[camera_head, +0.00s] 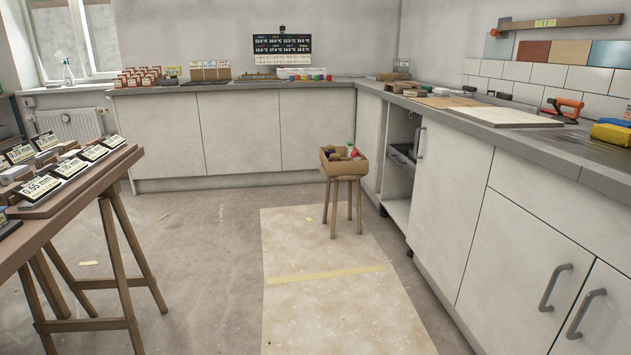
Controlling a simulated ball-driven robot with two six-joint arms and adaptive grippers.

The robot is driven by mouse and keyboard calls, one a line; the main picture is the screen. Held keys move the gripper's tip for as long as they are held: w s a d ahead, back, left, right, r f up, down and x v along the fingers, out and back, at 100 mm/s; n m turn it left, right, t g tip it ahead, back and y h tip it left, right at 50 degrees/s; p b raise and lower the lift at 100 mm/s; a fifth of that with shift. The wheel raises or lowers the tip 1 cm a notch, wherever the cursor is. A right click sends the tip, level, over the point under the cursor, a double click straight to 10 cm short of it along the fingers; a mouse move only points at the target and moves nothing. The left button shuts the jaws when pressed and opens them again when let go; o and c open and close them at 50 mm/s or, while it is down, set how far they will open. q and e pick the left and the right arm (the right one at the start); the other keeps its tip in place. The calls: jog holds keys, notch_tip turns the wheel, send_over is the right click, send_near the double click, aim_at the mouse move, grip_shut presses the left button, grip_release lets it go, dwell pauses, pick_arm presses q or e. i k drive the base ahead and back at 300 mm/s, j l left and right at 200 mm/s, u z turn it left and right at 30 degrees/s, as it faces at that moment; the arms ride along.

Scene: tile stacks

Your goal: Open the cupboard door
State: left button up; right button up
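A run of white cupboards stands along the right side. One cupboard door (448,195) has a grey vertical handle (420,143) near its upper left edge and looks closed. Nearer to me, a wide cupboard door (520,262) has a grey handle (555,288) at its right. Beside it, another door (606,325) has a handle (586,314) at its left and is cut off by the frame; both look closed. I cannot tell which door the task means. Neither of my grippers is in view.
An open compartment (397,205) with shelves lies left of the handled door. A stool (333,205) carrying a box (325,164) stands before it. A trestle table (75,203) with labelled tiles is at left. The floor sheet (335,315) is mostly clear.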

aim_at(454, 166)
jog(key=i+j, duration=0.15)
jog(key=i, duration=0.9)
jog(key=i+j, duration=0.15)
jog(key=i, duration=0.85)
